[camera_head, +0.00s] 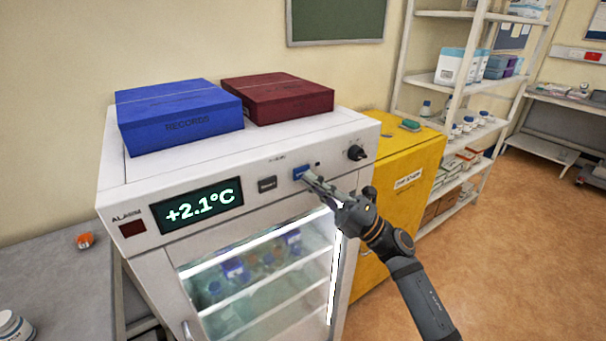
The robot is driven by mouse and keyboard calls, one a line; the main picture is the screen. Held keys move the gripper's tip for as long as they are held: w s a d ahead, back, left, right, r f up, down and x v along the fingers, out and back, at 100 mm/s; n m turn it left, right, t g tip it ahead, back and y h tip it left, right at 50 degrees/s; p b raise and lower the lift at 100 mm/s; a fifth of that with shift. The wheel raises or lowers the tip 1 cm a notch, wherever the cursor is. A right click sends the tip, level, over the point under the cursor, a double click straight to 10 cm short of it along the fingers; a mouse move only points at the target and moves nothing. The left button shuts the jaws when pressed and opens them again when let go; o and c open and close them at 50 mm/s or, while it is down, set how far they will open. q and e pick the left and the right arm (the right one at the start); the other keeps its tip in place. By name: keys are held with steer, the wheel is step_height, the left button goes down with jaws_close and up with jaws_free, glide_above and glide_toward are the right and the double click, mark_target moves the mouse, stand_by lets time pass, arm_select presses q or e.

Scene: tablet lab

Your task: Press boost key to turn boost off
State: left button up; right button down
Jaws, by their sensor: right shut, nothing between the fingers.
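The white fridge (150,262) has a control panel along its upper front. A blue key (299,171) sits on the panel, right of a dark key (267,184); their labels are too small to read. A small dark spot, perhaps a lamp (318,164), lies right of the blue key and looks unlit. My right gripper (309,179) is shut and empty, its fingertips at the lower right of the blue key. I cannot tell whether they touch it. The display (197,210) reads +2.1°C. My left gripper is out of view.
A black knob (356,153) is right of the keys, and a dark red alarm window (132,229) is at far left. A blue records box (180,115) and a dark red box (277,98) lie on top. A yellow cabinet (402,200) stands close on the right.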

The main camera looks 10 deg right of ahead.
steer(key=shift+s+d, duration=0.1)
steer(key=shift+s, duration=0.15)
steer(key=s, duration=0.2)
steer(key=s+d, duration=0.2)
steer(key=s, duration=0.1)
steer(key=shift+s+b, duration=0.3)
